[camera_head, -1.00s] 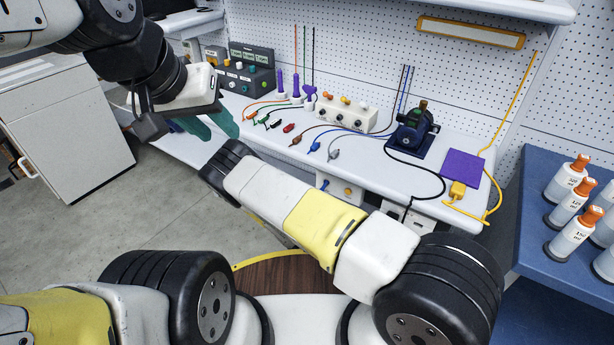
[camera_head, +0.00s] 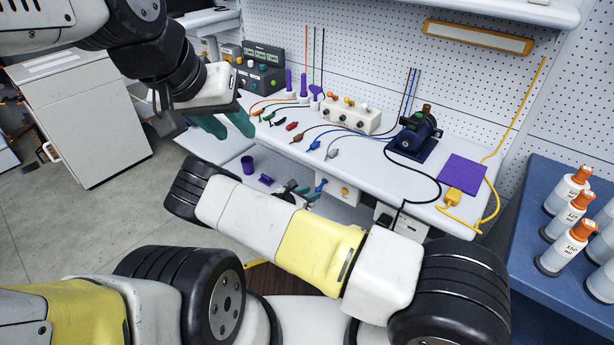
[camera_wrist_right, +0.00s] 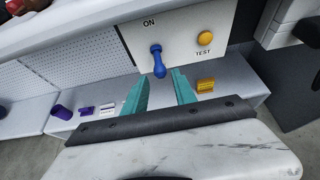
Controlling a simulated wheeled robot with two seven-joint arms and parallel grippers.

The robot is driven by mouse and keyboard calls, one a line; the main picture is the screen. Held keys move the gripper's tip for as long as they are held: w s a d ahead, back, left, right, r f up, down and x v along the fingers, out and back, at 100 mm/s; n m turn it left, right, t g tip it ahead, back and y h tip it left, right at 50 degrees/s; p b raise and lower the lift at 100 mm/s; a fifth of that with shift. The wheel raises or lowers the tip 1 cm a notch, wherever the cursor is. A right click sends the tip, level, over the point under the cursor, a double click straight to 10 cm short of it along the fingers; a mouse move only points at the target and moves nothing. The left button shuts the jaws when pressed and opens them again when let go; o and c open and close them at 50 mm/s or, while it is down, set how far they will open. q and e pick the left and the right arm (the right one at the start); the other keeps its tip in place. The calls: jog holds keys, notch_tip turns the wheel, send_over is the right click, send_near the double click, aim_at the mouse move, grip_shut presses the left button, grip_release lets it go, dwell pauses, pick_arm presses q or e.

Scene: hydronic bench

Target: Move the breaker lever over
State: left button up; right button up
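The breaker lever (camera_wrist_right: 158,62) is a blue handle on a white panel (camera_wrist_right: 206,18), below the "ON" label; its knob points down in the right wrist view. It also shows in the head view (camera_head: 321,185) at the front of the bench. My right gripper (camera_wrist_right: 161,78) is open and empty, its teal fingers on either side of the lever's line. The knob appears just at or beyond the fingertips; I cannot tell whether they touch. The right gripper is partly hidden behind its arm in the head view. My left gripper (camera_head: 233,130) is open and empty at the bench's left end.
A yellow TEST button (camera_wrist_right: 205,38) sits right of the lever. A purple cup (camera_wrist_right: 61,112) and a yellow block (camera_wrist_right: 206,86) are on the lower shelf. The bench top holds coloured leads, a pump (camera_head: 418,130) and a purple pad (camera_head: 462,170). Bottles (camera_head: 567,190) stand at right.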

aim_at(316, 191)
jog(key=x, duration=0.3)
jog(key=shift+w+d+f, duration=0.15)
jog(key=shift+w+d, duration=0.1)
jog(key=shift+w, duration=0.05)
jog(key=shift+c, duration=0.2)
grip_shut()
jog(key=shift+s+a+r, duration=0.15)
jog(key=shift+s+r, duration=0.05)
jog(key=shift+r, duration=0.55)
jog(key=shift+r, duration=0.85)
jog(key=shift+w+r, duration=0.1)
jog(key=shift+r, duration=0.45)
